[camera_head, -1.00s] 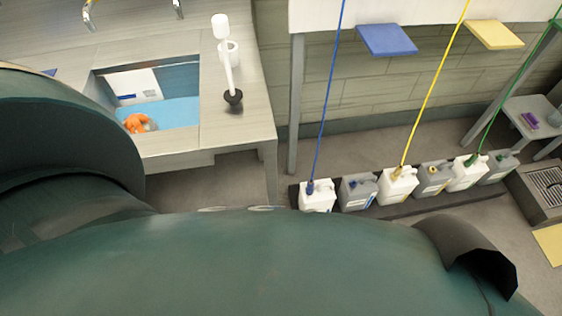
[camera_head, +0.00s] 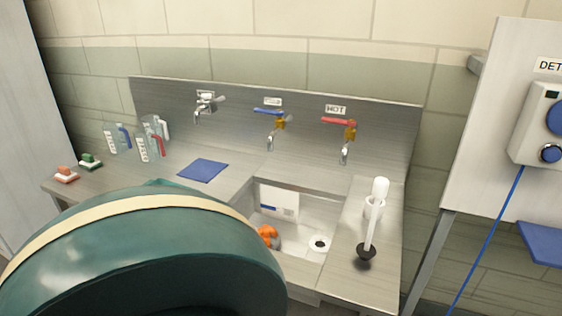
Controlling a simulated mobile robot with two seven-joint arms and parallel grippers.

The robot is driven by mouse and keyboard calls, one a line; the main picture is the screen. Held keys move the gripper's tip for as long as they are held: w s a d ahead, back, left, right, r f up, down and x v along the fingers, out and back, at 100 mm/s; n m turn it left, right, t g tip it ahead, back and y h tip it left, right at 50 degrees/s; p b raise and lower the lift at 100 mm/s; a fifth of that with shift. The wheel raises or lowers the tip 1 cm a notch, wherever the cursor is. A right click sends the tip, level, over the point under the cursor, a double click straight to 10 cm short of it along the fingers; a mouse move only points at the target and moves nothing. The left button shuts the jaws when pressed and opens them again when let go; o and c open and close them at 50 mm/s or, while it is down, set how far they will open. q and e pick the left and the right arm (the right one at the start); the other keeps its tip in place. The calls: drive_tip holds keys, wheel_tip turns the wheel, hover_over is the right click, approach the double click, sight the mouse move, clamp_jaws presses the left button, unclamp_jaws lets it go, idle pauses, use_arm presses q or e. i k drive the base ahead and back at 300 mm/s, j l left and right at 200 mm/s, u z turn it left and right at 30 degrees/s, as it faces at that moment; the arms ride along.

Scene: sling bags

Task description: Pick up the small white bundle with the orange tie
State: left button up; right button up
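An orange tie (camera_head: 267,232) shows at the left of the sink basin (camera_head: 310,214), with a small greyish-white shape by it. This looks like the bundle, but it is small and partly cut off by the large teal arm part in front, so its outline is unclear. Neither of my grippers is in view. I cannot tell where they are relative to the bundle.
A plunger (camera_head: 367,235) and a white holder (camera_head: 374,206) stand on the counter right of the sink. Taps (camera_head: 345,140) line the splashback. A blue cloth (camera_head: 203,170), several bottles (camera_head: 140,140), a red brush (camera_head: 66,174) and a green brush (camera_head: 90,160) sit left.

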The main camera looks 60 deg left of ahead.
sight(272, 239)
drive_tip(key=u, duration=1.45)
drive_tip(key=z, duration=0.3)
drive_tip(key=j+z, duration=0.35)
drive_tip(key=k+j+z, duration=0.1)
drive_tip(key=z, duration=0.25)
drive_tip(key=k+j+z, duration=0.1)
drive_tip(key=j+z, duration=0.25)
drive_tip(key=k+j+z, duration=0.2)
drive_tip(key=j, duration=0.25)
drive_tip(key=k+j+z, duration=0.2)
drive_tip(key=k+j, duration=0.2)
